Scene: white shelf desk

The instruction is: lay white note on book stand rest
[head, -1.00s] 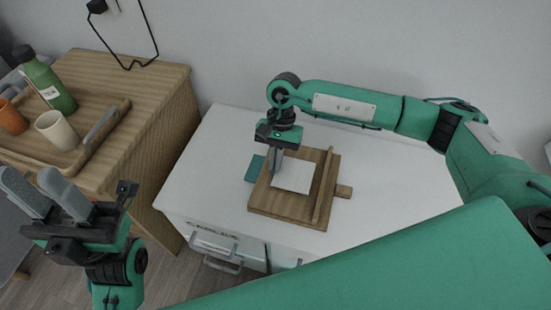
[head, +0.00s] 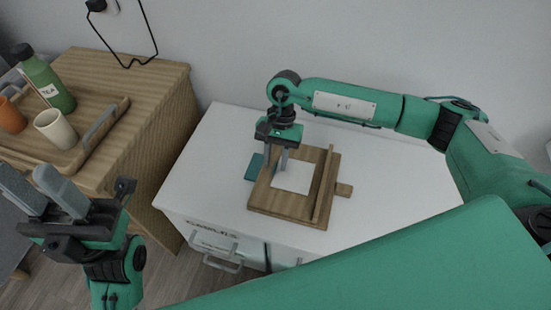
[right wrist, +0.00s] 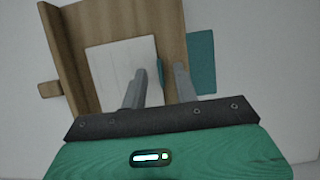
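The white note (head: 292,177) lies on the wooden book stand (head: 285,207), against its board. In the right wrist view the note (right wrist: 112,72) rests on the stand's wood (right wrist: 172,22). My right gripper (head: 275,170) points down at the stand's left side, by the note's left edge. In the right wrist view its two fingers (right wrist: 160,72) are apart, with no note gripped between them; one finger overlaps the note's edge in that view. Whether the fingertips touch the stand I cannot tell. My left gripper (head: 43,190) is open and empty at the lower left, away from the desk.
A teal flat item (head: 255,168) lies beside the stand's left side. The white desk (head: 390,190) is clear to the right. A wooden cabinet (head: 165,85) at the left bears a tray (head: 105,125) with a green bottle (head: 50,85), a cream cup (head: 56,130) and an orange cup (head: 11,116).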

